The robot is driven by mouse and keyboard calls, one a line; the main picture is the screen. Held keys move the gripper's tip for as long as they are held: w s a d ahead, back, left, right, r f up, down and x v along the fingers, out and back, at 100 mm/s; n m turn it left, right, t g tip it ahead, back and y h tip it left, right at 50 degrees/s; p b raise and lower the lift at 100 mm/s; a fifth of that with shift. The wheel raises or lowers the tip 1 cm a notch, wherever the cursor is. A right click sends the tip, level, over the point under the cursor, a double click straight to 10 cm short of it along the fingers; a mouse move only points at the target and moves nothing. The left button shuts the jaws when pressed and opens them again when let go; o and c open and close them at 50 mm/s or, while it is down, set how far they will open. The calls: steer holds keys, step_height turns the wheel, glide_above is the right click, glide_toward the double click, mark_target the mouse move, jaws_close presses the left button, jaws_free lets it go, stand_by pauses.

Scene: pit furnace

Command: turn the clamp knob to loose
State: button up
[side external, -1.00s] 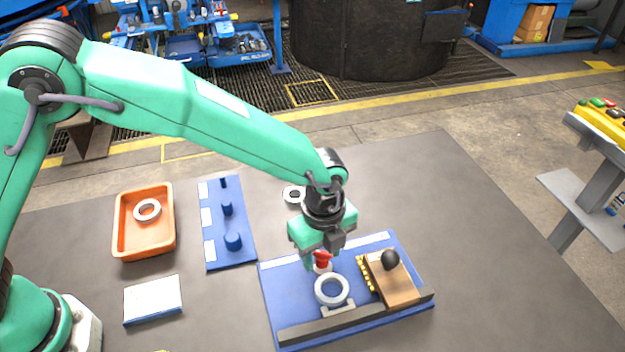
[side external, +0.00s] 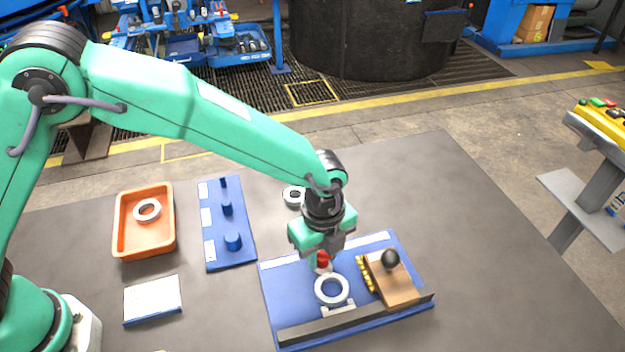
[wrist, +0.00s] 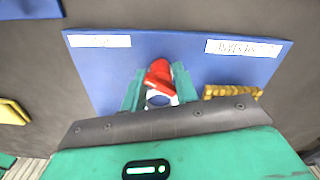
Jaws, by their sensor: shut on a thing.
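The clamp knob (side external: 323,259) is red and sits on a pale base at the back of the blue fixture board (side external: 275,300). In the wrist view the knob (wrist: 159,76) lies between the two green fingers of my gripper (wrist: 158,90), its red bar slightly tilted. My gripper (side external: 321,262) points down over it and is shut on it. In the side view my gripper hides part of the knob. Two white labels, left (wrist: 100,41) and right (wrist: 243,48), lie on the board; their writing is too blurred to read.
Just in front of the knob is a white ring (side external: 331,289). To its right stand a brass toothed strip (side external: 366,273) and a wooden block with a black ball knob (side external: 390,259). A dark bar (side external: 340,322) runs along the board's front. An orange tray (side external: 126,240) stands left.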

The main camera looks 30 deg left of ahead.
mark_target(322, 251)
steer(key=shift+d+r+n, duration=0.15)
steer(key=shift+d+n, duration=0.15)
steer(key=shift+n, duration=0.6)
steer(key=shift+c, duration=0.5)
stand_by(1.4)
steer(key=o, duration=0.9)
steer(key=shift+a, duration=0.1)
steer(key=shift+o, duration=0.2)
steer(key=shift+a, duration=0.1)
steer(key=shift+r, duration=0.15)
steer(key=shift+a+r, duration=0.1)
steer(key=shift+r, duration=4.1)
steer(key=shift+r, duration=0.1)
step_height(322, 251, up, 8)
steer(key=shift+f, duration=0.2)
